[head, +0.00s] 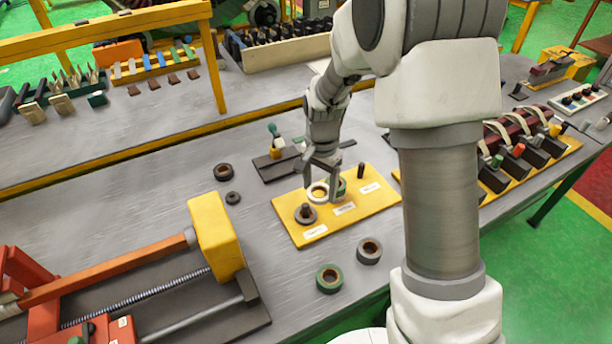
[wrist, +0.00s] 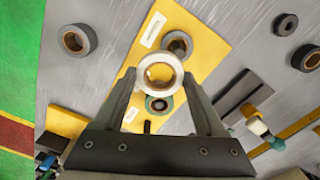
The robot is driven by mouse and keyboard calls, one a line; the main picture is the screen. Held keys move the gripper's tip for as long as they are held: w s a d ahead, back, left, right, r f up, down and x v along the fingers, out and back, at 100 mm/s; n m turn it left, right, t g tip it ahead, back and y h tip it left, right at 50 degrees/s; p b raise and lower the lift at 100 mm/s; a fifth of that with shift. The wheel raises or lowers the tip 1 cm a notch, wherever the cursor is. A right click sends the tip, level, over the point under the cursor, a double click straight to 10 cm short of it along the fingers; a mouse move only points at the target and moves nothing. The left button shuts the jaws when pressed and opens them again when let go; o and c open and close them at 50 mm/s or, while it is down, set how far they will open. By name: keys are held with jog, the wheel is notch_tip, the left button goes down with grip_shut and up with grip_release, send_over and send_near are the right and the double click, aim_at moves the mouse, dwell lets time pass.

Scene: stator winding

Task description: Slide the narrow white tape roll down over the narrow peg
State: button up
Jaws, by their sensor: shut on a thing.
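My gripper (head: 321,189) is shut on a narrow white tape roll (head: 317,192), held above the yellow board (head: 285,231). In the wrist view the white roll (wrist: 160,72) sits between my fingertips (wrist: 159,80), its hole facing the camera. A bare dark peg (head: 361,170) stands at the board's far right end; it also shows in the wrist view (wrist: 147,127), apart from the roll. A green roll (head: 341,186) is around the middle position, partly behind my finger. A dark grey roll (head: 306,215) is around the peg at the near left end. The labels are too small to read.
A loose green roll (head: 329,278) and grey roll (head: 369,251) lie in front of the board. Two dark rings (head: 223,172) lie to its left. A dark plate with a small fixture (head: 275,165) is behind it. A yellow-ended clamp (head: 215,235) stands at left.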

aim_at(306, 205)
jog(key=a+m, duration=0.1)
jog(key=a+r+m, duration=0.1)
jog(key=a+m, duration=0.1)
jog(key=shift+w+a+r+m, duration=0.1)
jog(key=shift+w+r+m, duration=0.3)
jog(key=shift+f+b, duration=2.4)
jog(key=shift+f, duration=1.25)
jog(key=o, duration=1.3)
notch_tip(306, 205, up, 18)
jog(key=p, duration=0.1)
jog(key=shift+f, duration=0.25)
